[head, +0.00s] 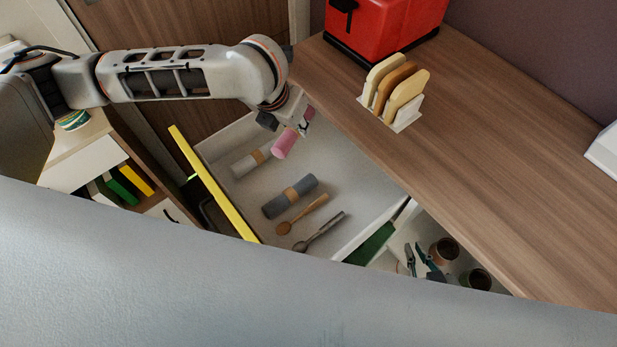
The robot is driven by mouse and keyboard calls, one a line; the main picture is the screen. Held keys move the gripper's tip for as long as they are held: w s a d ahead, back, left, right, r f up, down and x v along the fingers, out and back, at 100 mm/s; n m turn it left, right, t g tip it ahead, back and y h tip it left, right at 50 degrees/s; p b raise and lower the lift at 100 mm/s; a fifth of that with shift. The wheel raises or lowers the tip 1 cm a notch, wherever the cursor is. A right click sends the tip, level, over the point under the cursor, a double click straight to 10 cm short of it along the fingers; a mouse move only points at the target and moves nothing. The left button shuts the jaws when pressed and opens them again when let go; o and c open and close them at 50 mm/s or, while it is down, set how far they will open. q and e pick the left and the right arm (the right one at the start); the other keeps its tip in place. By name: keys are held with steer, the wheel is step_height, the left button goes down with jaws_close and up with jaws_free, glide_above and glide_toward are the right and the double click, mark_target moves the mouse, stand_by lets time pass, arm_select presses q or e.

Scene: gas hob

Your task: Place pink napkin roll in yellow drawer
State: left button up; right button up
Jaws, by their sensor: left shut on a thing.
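The pink napkin roll (285,144) is at the far end of the open yellow drawer, seen over its interior. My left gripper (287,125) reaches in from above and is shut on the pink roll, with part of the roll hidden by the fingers. I cannot tell whether the roll touches the drawer floor. The yellow drawer (215,186) is pulled out, its yellow front at the left and its pale interior showing. My right gripper is not in view.
In the drawer lie a white roll (248,162), a grey roll (290,197), a wooden spoon (302,214) and a metal utensil (319,232). The wooden counter (480,150) borders the drawer, carrying a red appliance (385,25) and a board rack (405,121). Another open compartment (405,250) holds jars.

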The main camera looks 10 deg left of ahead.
arm_select(q)
steer(key=m, duration=0.1)
steer(key=d+m+h, duration=0.1)
steer(key=m, duration=0.2)
steer(key=shift+w+d+g+h, duration=0.3)
steer(key=shift+g, duration=0.1)
steer(key=b, duration=0.2)
glide_above(308, 155)
steer(key=s+a, duration=0.1)
steer(key=shift+m, duration=0.3)
step_height(308, 155, down, 4)
steer(key=shift+s+f, duration=0.1)
steer(key=shift+f, duration=0.75)
step_height(308, 155, down, 4)
steer(key=shift+r+b, duration=0.1)
steer(key=shift+b, duration=0.4)
steer(key=shift+f, duration=0.3)
arm_select(e)
steer(key=shift+w+d+f, duration=0.1)
steer(key=shift+d+f, duration=0.1)
steer(key=shift+f, duration=0.35)
steer(key=shift+w+d+f, duration=0.1)
steer(key=shift+d+f, duration=0.05)
steer(key=shift+f, duration=0.35)
arm_select(q)
steer(key=shift+r, duration=0.15)
arm_select(e)
steer(key=shift+r, duration=0.1)
